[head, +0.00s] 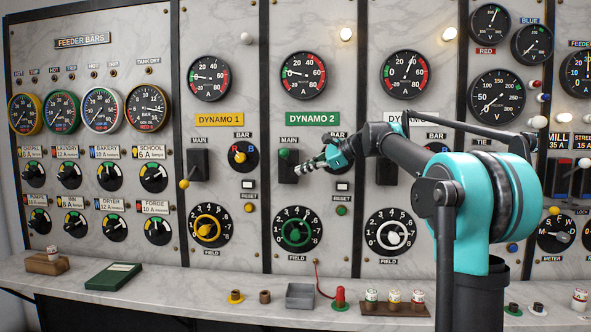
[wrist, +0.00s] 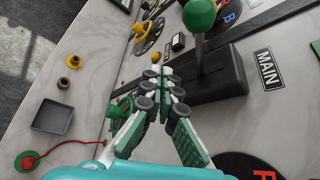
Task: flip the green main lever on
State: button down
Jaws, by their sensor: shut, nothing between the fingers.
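The green main lever has a green ball knob (head: 283,153) at the upper part of its black block (head: 288,172), under the green DYNAMO 2 plate (head: 312,119). In the wrist view the knob (wrist: 199,14) sits on a grey shaft that stands out from the black block (wrist: 222,78). My gripper (head: 299,170) is just right of the block in the head view, lower than the knob. In the wrist view my gripper (wrist: 162,82) is shut and empty, its fingertips close beside the block. I cannot tell whether they touch it.
The yellow main lever knob (head: 184,184) of DYNAMO 1 hangs low on its block to the left. The green field wheel (head: 295,229) is below, and a red-blue bar selector (head: 243,155) is to the left. The ledge holds a grey tray (head: 300,296) and a red plug (head: 340,297).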

jog(key=w+v, duration=0.1)
jog(key=v, duration=0.5)
jog(key=shift+s+d+r, duration=0.2)
jog(key=shift+d+r, duration=0.15)
jog(key=s+d+f+n+h, duration=0.25)
jog(key=s+f, duration=0.25)
jog(key=f, duration=0.6)
jog(key=s+d+f+n+h, duration=0.25)
jog(key=s+f, duration=0.25)
jog(key=f, duration=0.5)
jog(key=s+d+f+n+h, duration=0.1)
jog(key=s+d+f+n, duration=0.3)
jog(key=f, duration=0.7)
jog(key=s+d+f+n+h, duration=0.2)
jog(key=s+d+f+h, duration=0.1)
jog(key=s+f, duration=0.8)
jog(key=s+d+f+n+h, duration=0.3)
jog(key=s+d+f, duration=0.3)
jog(key=s+f, duration=0.5)
jog(key=shift+d, duration=0.2)
